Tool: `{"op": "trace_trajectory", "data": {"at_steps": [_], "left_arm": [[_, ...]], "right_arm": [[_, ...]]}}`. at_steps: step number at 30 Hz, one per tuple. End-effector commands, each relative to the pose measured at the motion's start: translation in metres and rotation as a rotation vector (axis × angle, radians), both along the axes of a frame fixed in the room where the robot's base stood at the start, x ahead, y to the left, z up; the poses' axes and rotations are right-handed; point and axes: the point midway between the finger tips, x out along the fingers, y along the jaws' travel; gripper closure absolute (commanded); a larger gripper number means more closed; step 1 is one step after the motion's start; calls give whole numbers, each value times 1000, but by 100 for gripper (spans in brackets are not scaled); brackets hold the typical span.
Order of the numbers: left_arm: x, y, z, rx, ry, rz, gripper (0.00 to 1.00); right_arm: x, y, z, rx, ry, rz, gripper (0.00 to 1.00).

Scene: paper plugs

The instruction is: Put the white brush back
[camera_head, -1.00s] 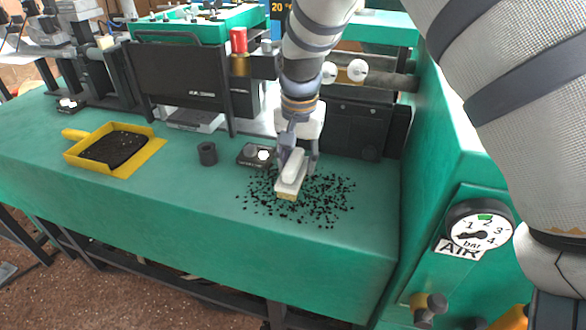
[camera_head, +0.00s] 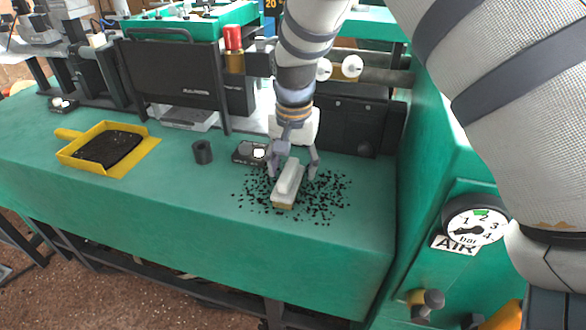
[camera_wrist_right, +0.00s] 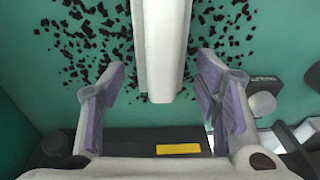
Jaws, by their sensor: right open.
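The white brush (camera_head: 288,186) stands on the green bench top among the black bits, its pale yellowish bristles down at the near end. It also shows in the right wrist view (camera_wrist_right: 161,45), running up from between the fingers. My right gripper (camera_head: 293,171) is open around the far end of the brush, with a finger on each side. In the right wrist view the gripper (camera_wrist_right: 163,90) shows clear gaps between both fingers and the brush. My left gripper is not in view.
Black bits (camera_head: 325,190) are scattered around the brush. A yellow dustpan (camera_head: 140,160) with dark bits lies at the left. A black ring (camera_head: 202,152) and a small dark device (camera_head: 247,153) stand nearby. A green panel with an air gauge (camera_head: 476,226) borders the right side.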

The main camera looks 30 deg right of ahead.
Motion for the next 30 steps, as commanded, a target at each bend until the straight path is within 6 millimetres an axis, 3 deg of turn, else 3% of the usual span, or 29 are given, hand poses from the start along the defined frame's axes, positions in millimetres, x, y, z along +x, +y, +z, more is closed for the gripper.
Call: {"op": "trace_trajectory", "data": {"at_steps": [1, 6, 12, 30], "left_arm": [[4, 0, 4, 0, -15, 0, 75], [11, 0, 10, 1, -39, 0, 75], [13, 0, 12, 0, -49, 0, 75], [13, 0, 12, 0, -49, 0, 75]], "right_arm": [[0, 1, 19, -1, -14, 0, 43], [-5, 4, 68, -2, -16, 1, 43], [-10, 6, 102, -1, -9, 0, 43], [-12, 7, 107, -1, -3, 1, 43]]}}
